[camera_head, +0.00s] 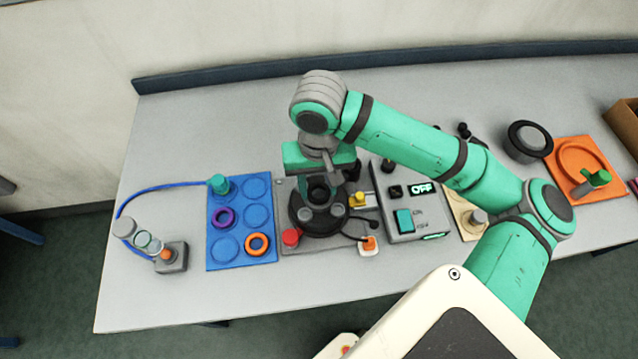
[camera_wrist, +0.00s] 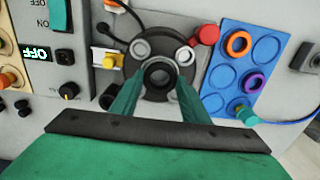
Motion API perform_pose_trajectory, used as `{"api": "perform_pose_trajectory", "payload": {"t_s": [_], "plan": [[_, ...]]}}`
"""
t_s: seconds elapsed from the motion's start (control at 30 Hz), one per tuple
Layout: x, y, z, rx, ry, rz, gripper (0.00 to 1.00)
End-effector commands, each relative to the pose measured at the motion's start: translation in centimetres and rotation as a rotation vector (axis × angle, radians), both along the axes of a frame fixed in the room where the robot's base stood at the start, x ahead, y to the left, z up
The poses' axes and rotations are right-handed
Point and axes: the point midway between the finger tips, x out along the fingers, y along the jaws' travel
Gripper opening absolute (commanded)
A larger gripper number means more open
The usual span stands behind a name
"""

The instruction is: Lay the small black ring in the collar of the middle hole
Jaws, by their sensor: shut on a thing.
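My gripper (camera_head: 319,183) reaches down over a round black housing (camera_head: 322,221) on a grey plate. Its two green fingers (camera_wrist: 159,78) are shut on a small black ring (camera_wrist: 158,64), one finger on each side. The ring also shows dark between the fingers in the head view (camera_head: 318,189). It is over the middle of the housing, between grey round knobs. The middle hole and its collar are largely hidden behind the ring and fingers. I cannot tell whether the ring touches the collar or hangs just above it.
A blue tray (camera_head: 241,190) on the left holds a purple ring (camera_head: 223,217), an orange ring (camera_head: 257,243) and a teal piece (camera_head: 219,183). A red knob (camera_head: 290,237) and yellow block (camera_head: 357,199) flank the housing. A grey box (camera_head: 407,222) reads OFF.

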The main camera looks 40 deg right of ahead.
Motion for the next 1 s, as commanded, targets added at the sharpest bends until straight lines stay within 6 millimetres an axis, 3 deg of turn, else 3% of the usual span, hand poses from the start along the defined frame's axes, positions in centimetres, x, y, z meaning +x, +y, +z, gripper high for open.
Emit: {"api": "perform_pose_trajectory", "payload": {"t_s": [1.0], "plan": [[-0.29,-0.15,-0.49,0.0,0.0,-0.001,0.15]]}}
